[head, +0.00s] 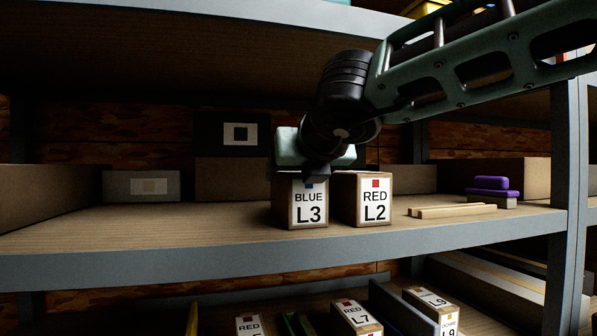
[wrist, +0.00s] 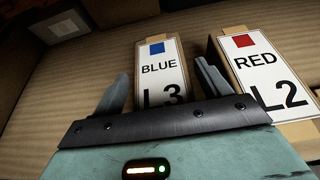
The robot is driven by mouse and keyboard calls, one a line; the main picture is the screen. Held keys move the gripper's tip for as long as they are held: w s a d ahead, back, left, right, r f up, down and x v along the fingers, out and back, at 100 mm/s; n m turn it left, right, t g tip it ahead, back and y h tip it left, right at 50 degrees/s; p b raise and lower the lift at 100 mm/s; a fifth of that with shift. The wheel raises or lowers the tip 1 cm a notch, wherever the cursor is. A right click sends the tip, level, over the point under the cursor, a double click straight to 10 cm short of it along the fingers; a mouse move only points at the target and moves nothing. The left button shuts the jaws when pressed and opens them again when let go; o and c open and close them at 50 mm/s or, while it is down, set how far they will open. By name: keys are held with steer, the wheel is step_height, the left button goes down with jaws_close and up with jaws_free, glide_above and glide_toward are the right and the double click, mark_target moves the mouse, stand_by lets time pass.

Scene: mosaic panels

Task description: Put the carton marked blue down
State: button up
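The carton marked BLUE L3 (head: 309,207) stands upright on the shelf, a brown box with a white label and a blue square. It also shows in the wrist view (wrist: 161,72), with its lower part hidden behind my gripper. My gripper (head: 315,172) is over this carton from above. In the wrist view my gripper (wrist: 165,78) has one finger on each side of it, spread apart, with narrow gaps beside the label. A dark finger covers the top edge of the carton's front label in the head view.
The carton marked RED L2 (head: 375,205) stands close on the right. Wooden sticks (head: 452,211) and purple blocks (head: 492,187) lie farther right. A grey box (head: 141,186) stands at the back left. The shelf (head: 180,222) is clear at left. More cartons stand below.

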steer(key=shift+r, duration=0.15)
steer(key=shift+s+r, duration=0.1)
steer(key=shift+s, duration=0.15)
steer(key=p+v, duration=0.1)
steer(key=v, duration=1)
steer(key=shift+s+p, duration=0.2)
steer(key=shift+p, duration=0.15)
steer(key=shift+d, duration=0.1)
